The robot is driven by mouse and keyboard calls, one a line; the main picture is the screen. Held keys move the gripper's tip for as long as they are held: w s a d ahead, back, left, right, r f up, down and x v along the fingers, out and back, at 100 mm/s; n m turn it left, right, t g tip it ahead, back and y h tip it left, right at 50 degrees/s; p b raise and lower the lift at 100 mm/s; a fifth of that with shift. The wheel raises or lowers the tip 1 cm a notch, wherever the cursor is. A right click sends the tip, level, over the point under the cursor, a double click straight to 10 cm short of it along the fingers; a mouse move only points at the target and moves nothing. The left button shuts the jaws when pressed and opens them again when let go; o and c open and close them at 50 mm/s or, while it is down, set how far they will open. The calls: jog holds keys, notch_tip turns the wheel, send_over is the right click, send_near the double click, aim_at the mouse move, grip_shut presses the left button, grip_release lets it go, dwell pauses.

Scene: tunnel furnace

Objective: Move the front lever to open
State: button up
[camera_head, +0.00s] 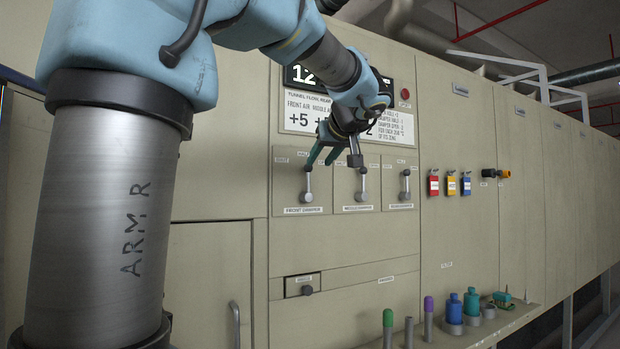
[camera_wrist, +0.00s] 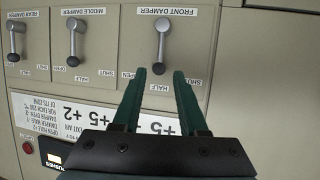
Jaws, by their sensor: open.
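The front damper lever (camera_head: 307,185) is the leftmost of three levers on the beige panel in the head view. In the upside-down wrist view the front lever (camera_wrist: 161,45) has a bright pivot and a dark knob, and points towards its HALF label. Its OPEN label lies left of it there, its SHUT label right. My gripper (camera_head: 333,160) is open and empty in front of the panel. In the wrist view my gripper (camera_wrist: 160,74) has its green fingertips on either side of the knob in the picture. How far they are from it in depth, I cannot tell.
The middle damper lever (camera_head: 361,183) and the rear damper lever (camera_head: 405,185) stand to the right, also upright. A display board (camera_head: 300,120) is above. Padlocks (camera_head: 450,184) hang further right. A ledge (camera_head: 470,330) below holds several coloured pegs.

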aim_at(309, 177)
jog(key=p+x, duration=0.3)
jog(key=x, duration=0.6)
jog(key=shift+w+f, duration=0.15)
grip_shut()
dwell(1.1)
